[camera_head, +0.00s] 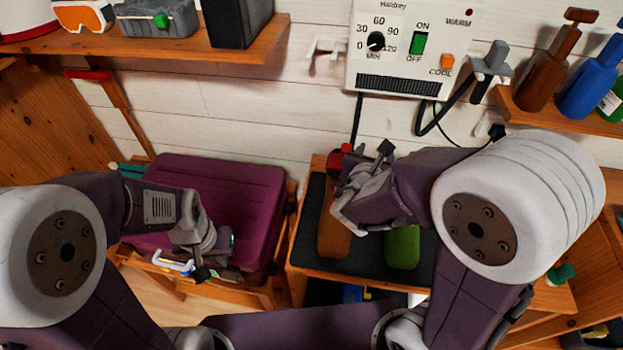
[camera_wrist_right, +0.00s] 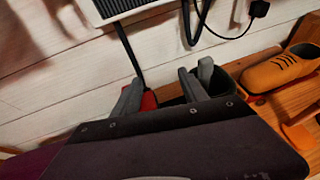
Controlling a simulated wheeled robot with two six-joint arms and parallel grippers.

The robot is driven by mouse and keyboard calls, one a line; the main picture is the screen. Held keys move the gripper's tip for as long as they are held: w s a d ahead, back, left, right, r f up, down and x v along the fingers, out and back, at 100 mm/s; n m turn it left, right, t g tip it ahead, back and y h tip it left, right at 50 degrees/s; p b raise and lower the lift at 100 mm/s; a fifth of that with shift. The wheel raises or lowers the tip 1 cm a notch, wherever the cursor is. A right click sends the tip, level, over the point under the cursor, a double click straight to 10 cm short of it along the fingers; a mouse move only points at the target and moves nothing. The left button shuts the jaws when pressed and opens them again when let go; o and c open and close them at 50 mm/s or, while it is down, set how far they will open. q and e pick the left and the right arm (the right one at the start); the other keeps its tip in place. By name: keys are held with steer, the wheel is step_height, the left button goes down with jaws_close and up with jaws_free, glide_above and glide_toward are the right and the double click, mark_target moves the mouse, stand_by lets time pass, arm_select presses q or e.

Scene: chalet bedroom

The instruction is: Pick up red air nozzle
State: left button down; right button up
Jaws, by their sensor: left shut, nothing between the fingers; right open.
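A red object (camera_head: 340,158), which looks like the air nozzle, lies at the back of the low wooden table by the wall, partly hidden by my right gripper. In the right wrist view a red patch (camera_wrist_right: 149,101) shows between the open fingers, close to the left one; I cannot tell if they touch. My right gripper (camera_head: 364,160) is open over the back of the table; its fingers also show in the wrist view (camera_wrist_right: 166,88). My left gripper (camera_head: 202,272) is shut and empty at the front of the purple suitcase (camera_head: 240,185).
The black mat (camera_head: 310,210) on the table holds a brown and a green item (camera_head: 402,250). A wall dryer unit (camera_head: 410,45) with a hanging cord is above. Shelves flank it; the right one holds bottles (camera_head: 545,75). An orange shoe (camera_wrist_right: 280,70) shows in the wrist view.

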steer(key=w+a+f, duration=0.1)
steer(key=a+f, duration=0.1)
steer(key=w+a+f+n+y, duration=0.1)
steer(key=a, duration=0.1)
steer(key=w+a+f+n+y+b, duration=0.1)
steer(key=f, duration=0.1)
steer(key=shift+w+a+f+t, duration=0.1)
steer(key=shift+a+f+t, duration=0.2)
steer(key=shift+a, duration=0.1)
steer(key=x, duration=0.5)
steer(key=shift+w+a, duration=0.1)
steer(key=shift+w, duration=0.3)
steer(key=shift+s+r, duration=0.1)
steer(key=shift+r, duration=0.05)
steer(key=shift+c, duration=1.2)
arm_select(q)
step_height(320, 180, down, 4)
steer(key=shift+s+a+r, duration=0.15)
steer(key=shift+r, duration=0.05)
arm_select(e)
jaws_close()
